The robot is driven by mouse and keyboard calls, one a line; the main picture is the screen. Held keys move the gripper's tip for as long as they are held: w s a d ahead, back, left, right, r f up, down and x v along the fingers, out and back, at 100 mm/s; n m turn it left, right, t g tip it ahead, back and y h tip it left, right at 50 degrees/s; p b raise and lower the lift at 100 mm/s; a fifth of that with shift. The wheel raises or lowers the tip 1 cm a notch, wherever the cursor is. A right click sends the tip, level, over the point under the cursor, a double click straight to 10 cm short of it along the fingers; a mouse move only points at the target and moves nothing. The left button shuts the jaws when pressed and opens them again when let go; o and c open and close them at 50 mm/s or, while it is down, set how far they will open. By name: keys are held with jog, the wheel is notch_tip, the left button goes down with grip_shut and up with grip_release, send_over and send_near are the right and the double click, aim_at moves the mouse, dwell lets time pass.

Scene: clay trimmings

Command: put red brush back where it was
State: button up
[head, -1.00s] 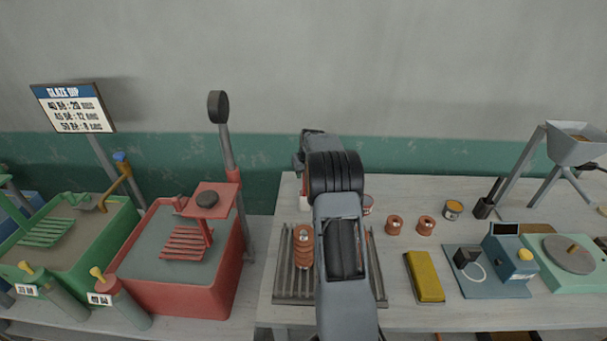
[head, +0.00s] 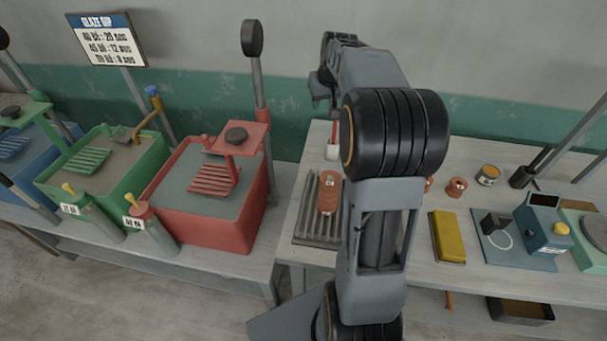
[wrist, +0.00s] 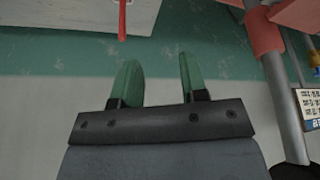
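The red brush (head: 335,131) shows as a thin upright red handle in a small white cup (head: 333,153) at the back left of the right-hand table. The cup hides its lower end. In the wrist view, which looks upside down, a red handle (wrist: 122,18) is at the top edge, apart from the fingers. My gripper (wrist: 157,82) has its two green fingers spread with nothing between them. In the head view the end of my arm is by the wall, above and behind the cup, and its fingers are not clear there.
A yellow block (head: 448,237) lies to the right.

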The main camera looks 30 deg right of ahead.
jog(key=s+a+r+n, duration=0.1)
jog(key=s+a, duration=1.1)
jog(key=a, duration=0.2)
jog(key=s+a+f, duration=0.2)
jog(key=s, duration=0.3)
jog(key=s+a+f+n, duration=0.1)
jog(key=s+a+f, duration=0.1)
jog(key=s, duration=0.4)
jog(key=shift+s+a+f+y, duration=0.2)
jog(key=shift+a+f+y, duration=0.2)
jog(key=shift+a, duration=0.45)
